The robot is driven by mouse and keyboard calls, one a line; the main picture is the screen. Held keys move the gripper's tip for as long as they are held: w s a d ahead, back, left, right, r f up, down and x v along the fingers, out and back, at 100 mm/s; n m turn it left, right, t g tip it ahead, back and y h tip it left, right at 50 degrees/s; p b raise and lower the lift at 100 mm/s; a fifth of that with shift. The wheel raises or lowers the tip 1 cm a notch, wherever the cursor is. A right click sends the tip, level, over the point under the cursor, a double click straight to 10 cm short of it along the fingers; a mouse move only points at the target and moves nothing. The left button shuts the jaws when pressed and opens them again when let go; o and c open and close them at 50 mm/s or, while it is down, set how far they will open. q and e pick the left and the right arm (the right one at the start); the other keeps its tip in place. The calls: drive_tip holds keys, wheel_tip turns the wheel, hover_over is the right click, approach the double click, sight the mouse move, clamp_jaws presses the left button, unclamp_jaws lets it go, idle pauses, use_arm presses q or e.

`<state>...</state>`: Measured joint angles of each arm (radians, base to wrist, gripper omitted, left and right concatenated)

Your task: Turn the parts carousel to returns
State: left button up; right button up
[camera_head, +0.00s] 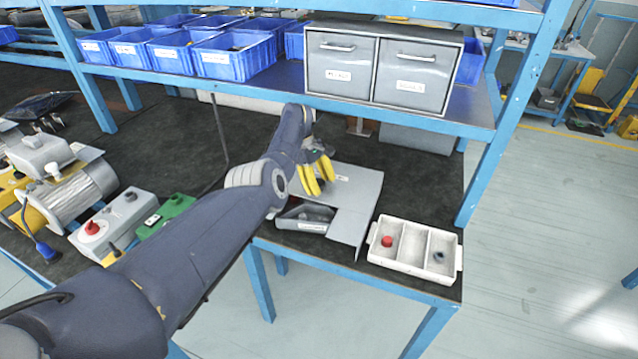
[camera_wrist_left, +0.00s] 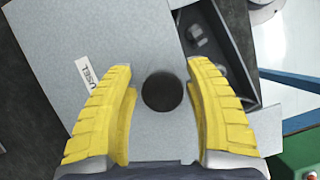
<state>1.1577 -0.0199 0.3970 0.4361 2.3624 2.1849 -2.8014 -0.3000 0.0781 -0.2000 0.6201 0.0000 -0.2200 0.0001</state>
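The parts carousel shows as a flat grey cover (camera_head: 352,200) at the bench's front edge, with an open compartment (camera_head: 303,217) at its front left. In the left wrist view the cover (camera_wrist_left: 85,40) bears a white label ending in "USEL", and small grey parts lie in the compartment (camera_wrist_left: 197,36). A dark round knob (camera_wrist_left: 163,92) stands on the cover. My left gripper (camera_head: 320,178) is over the cover. Its yellow fingers (camera_wrist_left: 163,105) are spread either side of the knob, with narrow gaps. My right gripper is not in view.
A white divided tray (camera_head: 414,249) with a red part and a dark ring stands to the right. A grey drawer cabinet (camera_head: 383,68) and blue bins (camera_head: 232,57) stand on the shelf above. A green box (camera_head: 166,213) and a motor (camera_head: 75,190) lie left.

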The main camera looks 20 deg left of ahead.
use_arm(q)
drive_tip(key=shift+o, duration=0.8)
drive_tip(key=shift+a, duration=0.2)
drive_tip(key=shift+w+a+r, duration=0.1)
drive_tip(key=shift+a+r, duration=0.15)
drive_tip(key=shift+r, duration=0.05)
drive_tip(key=v, duration=1.1)
drive_tip(key=shift+r, duration=0.25)
drive_tip(key=shift+o, duration=0.3)
drive_tip(key=shift+c, duration=0.3)
